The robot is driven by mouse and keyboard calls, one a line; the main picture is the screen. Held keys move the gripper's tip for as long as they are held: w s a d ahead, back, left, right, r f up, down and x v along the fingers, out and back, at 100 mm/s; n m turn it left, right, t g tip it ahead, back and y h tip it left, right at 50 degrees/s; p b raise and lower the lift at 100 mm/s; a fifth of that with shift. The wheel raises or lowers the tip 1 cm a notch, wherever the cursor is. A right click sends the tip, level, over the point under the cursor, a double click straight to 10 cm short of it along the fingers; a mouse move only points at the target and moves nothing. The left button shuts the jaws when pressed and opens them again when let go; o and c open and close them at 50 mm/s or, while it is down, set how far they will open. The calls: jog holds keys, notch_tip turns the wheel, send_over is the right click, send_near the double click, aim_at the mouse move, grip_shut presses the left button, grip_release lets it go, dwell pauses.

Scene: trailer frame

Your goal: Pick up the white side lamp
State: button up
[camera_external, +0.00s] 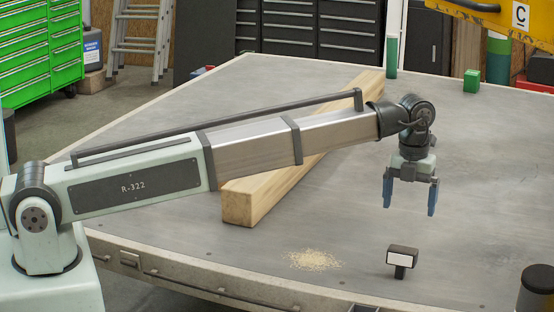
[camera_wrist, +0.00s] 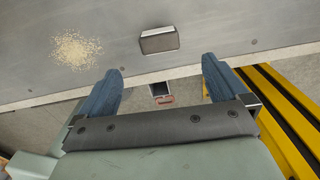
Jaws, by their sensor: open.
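The side lamp (camera_external: 401,259) is a small dark block with a pale white face on a short dark stem. It stands upright on the grey trailer deck near its front edge. In the wrist view the lamp (camera_wrist: 159,40) shows from above as a dark rectangle, beyond the fingertips and near the deck edge. My gripper (camera_external: 410,196) is open and empty, with its blue fingers pointing down, above the deck and higher in the picture than the lamp. Its two fingers also show in the wrist view (camera_wrist: 162,70), spread wide apart.
A long wooden beam (camera_external: 243,205) lies across the deck (camera_external: 350,230), under my arm. A sawdust pile (camera_external: 314,260) lies left of the lamp. A dark-topped post (camera_external: 536,290) stands at the right front. Green blocks (camera_external: 471,81) stand at the back. The deck around the lamp is clear.

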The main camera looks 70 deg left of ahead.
send_over(403, 248)
jog(key=f, duration=0.7)
jog(key=shift+w, duration=0.25)
jog(key=shift+s+f, duration=0.15)
jog(key=shift+f, duration=1.2)
jog(key=shift+s+f, duration=0.1)
jog(key=shift+f, duration=1.2)
jog(key=shift+c, duration=0.4)
jog(key=c, duration=1)
jog(key=shift+o, duration=0.2)
